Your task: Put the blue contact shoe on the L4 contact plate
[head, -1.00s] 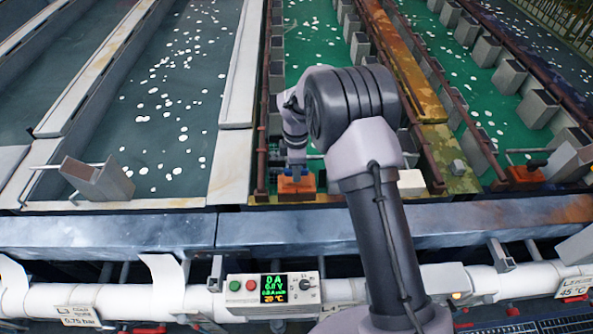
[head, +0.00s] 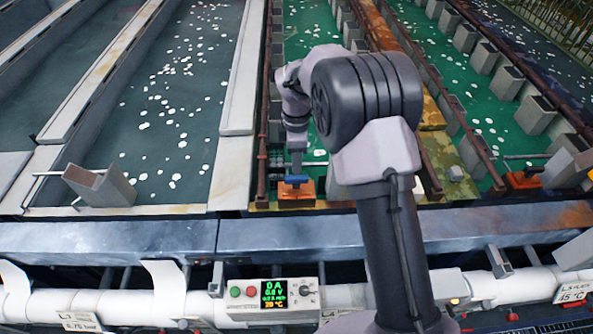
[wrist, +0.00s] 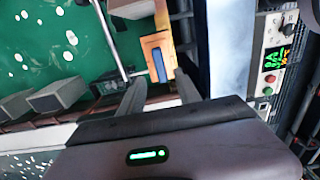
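The blue contact shoe (head: 297,179) lies on an orange contact plate (head: 297,192) at the near end of the green tank, left of my arm. In the wrist view the blue shoe (wrist: 158,66) sits inside the orange plate's (wrist: 154,42) outline, just beyond my fingertips. My gripper (head: 296,166) is directly above the shoe in the head view. In the wrist view my gripper (wrist: 159,82) has its two fingers spread apart with nothing held between them. I cannot read a plate label beside this plate.
A control box (head: 272,293) with a green display is on the front pipe below the plate. Another orange plate (head: 523,180) stands at the right tank. Rails and grey blocks line the green tank. A grey holder (head: 103,186) stands at the left.

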